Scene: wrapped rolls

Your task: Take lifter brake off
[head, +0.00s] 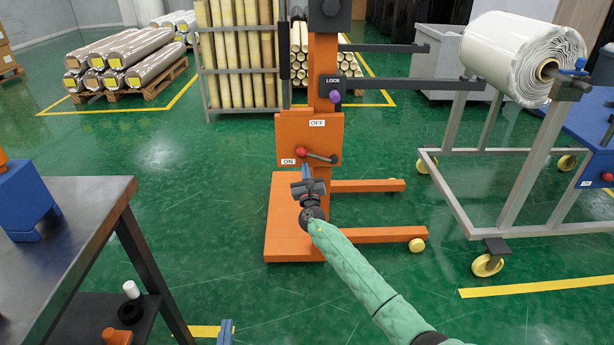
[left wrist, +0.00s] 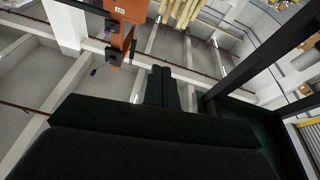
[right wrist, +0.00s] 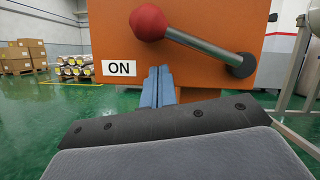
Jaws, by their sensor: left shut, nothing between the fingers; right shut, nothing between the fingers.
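The orange lifter (head: 308,130) stands in the middle of the head view. Its brake lever is a metal rod with a red ball knob (head: 300,152), also in the right wrist view (right wrist: 148,22). The lever points left from its dark pivot (right wrist: 242,65), with the knob above the ON label (right wrist: 119,68). The OFF label (head: 317,123) is higher on the panel. My right gripper (head: 306,172) is shut and empty, its blue fingertips (right wrist: 158,72) just below the knob, apart from it in the picture. My left gripper (head: 226,328) is shut and empty at the bottom edge; its fingers look dark in the left wrist view (left wrist: 161,72).
A dark workbench (head: 70,215) stands at the left. A grey wheeled frame (head: 525,190) with a white wrapped roll (head: 515,60) is at the right. A purple knob (head: 335,97) sits by the LOCK label. Green floor is clear between bench and lifter.

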